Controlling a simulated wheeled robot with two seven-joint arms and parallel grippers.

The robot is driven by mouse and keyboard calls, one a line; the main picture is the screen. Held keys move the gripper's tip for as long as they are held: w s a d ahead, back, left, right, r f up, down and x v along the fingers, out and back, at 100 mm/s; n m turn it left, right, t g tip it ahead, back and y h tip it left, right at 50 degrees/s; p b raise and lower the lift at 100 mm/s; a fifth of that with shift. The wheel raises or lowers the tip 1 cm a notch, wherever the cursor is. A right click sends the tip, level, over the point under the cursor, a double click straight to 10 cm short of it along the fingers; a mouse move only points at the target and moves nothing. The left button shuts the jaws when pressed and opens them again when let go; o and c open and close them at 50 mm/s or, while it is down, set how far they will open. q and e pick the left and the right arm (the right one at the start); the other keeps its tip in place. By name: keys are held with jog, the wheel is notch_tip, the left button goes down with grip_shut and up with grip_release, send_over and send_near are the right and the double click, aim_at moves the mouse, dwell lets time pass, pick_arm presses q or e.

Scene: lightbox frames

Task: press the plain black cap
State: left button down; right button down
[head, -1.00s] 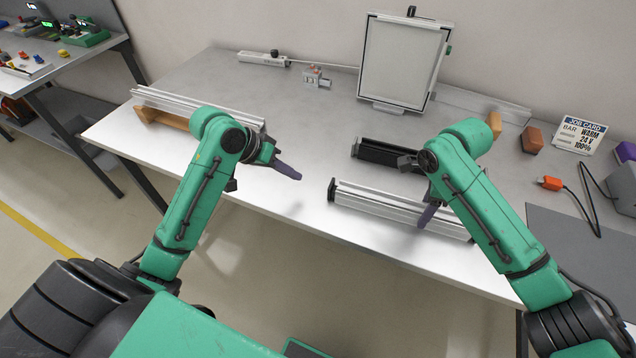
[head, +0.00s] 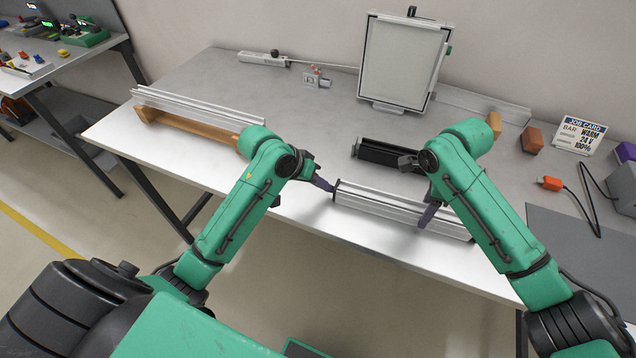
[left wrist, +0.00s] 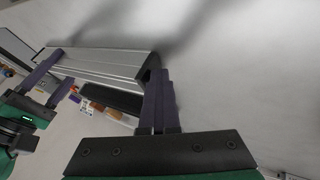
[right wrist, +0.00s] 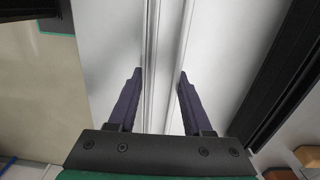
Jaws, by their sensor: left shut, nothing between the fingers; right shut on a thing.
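A silver aluminium bar (head: 385,206) lies near the table's front edge, with a black end cap (head: 335,190) on its left end. In the left wrist view the bar (left wrist: 95,62) ends in the dark cap (left wrist: 152,66) right by my fingertips. My left gripper (head: 329,187) is shut and empty, its purple tips at the cap, touching or nearly so; the fingers (left wrist: 160,74) partly hide the cap. My right gripper (head: 428,216) is shut on the bar toward its right part; in the right wrist view its fingers (right wrist: 157,76) straddle the bar (right wrist: 164,40). The bar's far end is not clearly visible.
A black channel (head: 378,153) lies just behind the bar. A white panel on a stand (head: 404,58), a job card (head: 580,135) and orange blocks (head: 533,140) stand further back. A rail on a wooden holder (head: 195,124) lies at the left. The middle table is clear.

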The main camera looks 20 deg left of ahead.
pick_arm(q)
jog(key=shift+d, duration=0.75)
pick_arm(e)
jog(key=shift+a, duration=0.15)
pick_arm(q)
jog(key=shift+a, duration=0.1)
pick_arm(e)
jog(key=shift+a, duration=0.1)
pick_arm(q)
jog(key=a, duration=0.4)
jog(key=shift+s+a, duration=0.1)
jog(key=shift+a, duration=0.1)
pick_arm(e)
jog(key=shift+d, duration=0.2)
pick_arm(q)
jog(key=v, duration=1)
jog(key=shift+a, duration=0.15)
pick_arm(e)
jog(key=shift+c, duration=1.2)
grip_release()
